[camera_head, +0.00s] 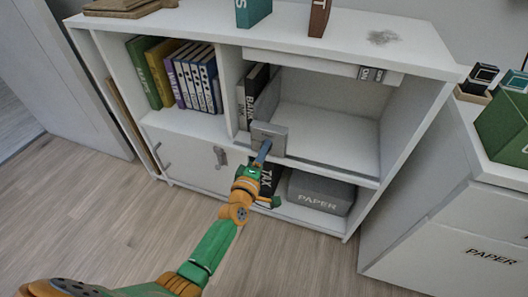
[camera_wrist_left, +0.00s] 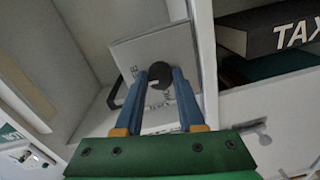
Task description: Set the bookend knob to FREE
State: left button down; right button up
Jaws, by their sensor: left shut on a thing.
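The bookend (camera_head: 270,137) is a grey plate at the front of the middle shelf, right of the divider. It also shows in the left wrist view (camera_wrist_left: 133,52), tilted in the picture. Its knob (camera_wrist_left: 159,73) is dark and round, with a light mark below its middle. My left gripper (camera_head: 264,152) reaches the plate's front from below, and its blue fingers are shut on the knob, one on each side. In the head view the fingers hide the knob. Lettering on the plate is partly covered, so I cannot read the knob's setting. My right gripper is not in view.
Dark books (camera_head: 256,82) stand behind the bookend, against the divider. The shelf to its right is bare. Below are a TAX binder (camera_head: 267,178) and a grey PAPER box (camera_head: 320,193). A white cabinet (camera_head: 460,225) stands at right.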

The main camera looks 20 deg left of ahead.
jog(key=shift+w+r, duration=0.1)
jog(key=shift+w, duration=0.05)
pick_arm(q)
jog(key=c, duration=0.5)
grip_release()
jog(key=shift+s, duration=0.1)
jog(key=s+p, duration=0.2)
jog(key=s, duration=0.5)
jog(key=shift+a+r+p, duration=0.1)
jog(key=shift+p, duration=0.25)
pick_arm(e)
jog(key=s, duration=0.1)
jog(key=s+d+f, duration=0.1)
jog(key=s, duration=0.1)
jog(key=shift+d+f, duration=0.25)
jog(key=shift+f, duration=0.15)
